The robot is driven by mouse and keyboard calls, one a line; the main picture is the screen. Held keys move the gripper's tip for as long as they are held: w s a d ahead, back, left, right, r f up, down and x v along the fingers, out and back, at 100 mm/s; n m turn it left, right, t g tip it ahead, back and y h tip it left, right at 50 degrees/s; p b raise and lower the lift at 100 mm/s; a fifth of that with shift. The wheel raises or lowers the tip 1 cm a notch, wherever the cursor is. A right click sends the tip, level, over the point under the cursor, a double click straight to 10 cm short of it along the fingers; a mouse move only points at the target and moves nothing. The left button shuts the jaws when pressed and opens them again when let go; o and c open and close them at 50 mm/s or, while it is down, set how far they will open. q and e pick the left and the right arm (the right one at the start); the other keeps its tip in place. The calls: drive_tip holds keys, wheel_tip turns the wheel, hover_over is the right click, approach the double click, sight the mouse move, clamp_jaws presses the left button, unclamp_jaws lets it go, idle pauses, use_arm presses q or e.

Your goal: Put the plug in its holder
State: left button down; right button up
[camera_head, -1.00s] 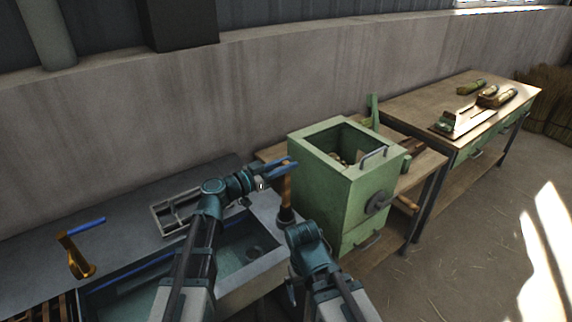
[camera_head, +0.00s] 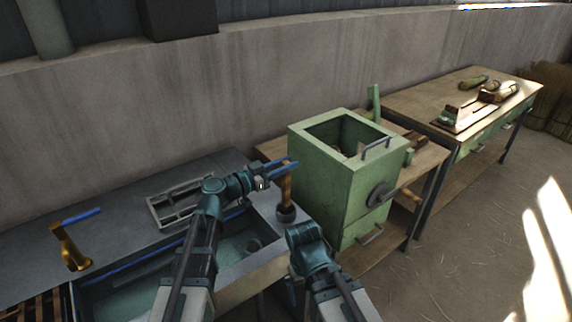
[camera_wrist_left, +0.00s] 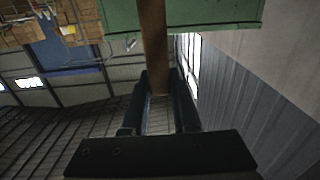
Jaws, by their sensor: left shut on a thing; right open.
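The plug has a brown wooden handle (camera_head: 286,186) and a dark round base (camera_head: 286,214). My left gripper (camera_head: 292,163) is shut on the upper part of the handle, and the plug hangs roughly upright by the right end of the sink. In the left wrist view the brown handle (camera_wrist_left: 153,45) runs up from between the two dark fingers (camera_wrist_left: 158,95). A grey slotted metal rack (camera_head: 156,212) lies on the counter behind the sink; I cannot tell whether it is the holder. My right gripper (camera_head: 291,292) points down beside the sink's right end, open, largely hidden by its wrist.
The sink (camera_head: 135,287) is below my left arm, with a brass tap (camera_head: 70,250) and its blue lever at the left. A green open-topped box (camera_head: 325,177) stands close to the right of the plug. A workbench (camera_head: 420,100) is farther right. The floor at right is clear.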

use_arm(q)
drive_tip(key=shift+f+b, duration=0.6)
idle(0.7)
drive_tip(key=c, duration=1)
unclamp_jaws()
drive_tip(key=shift+o, duration=0.2)
drive_tip(key=v, duration=1.1)
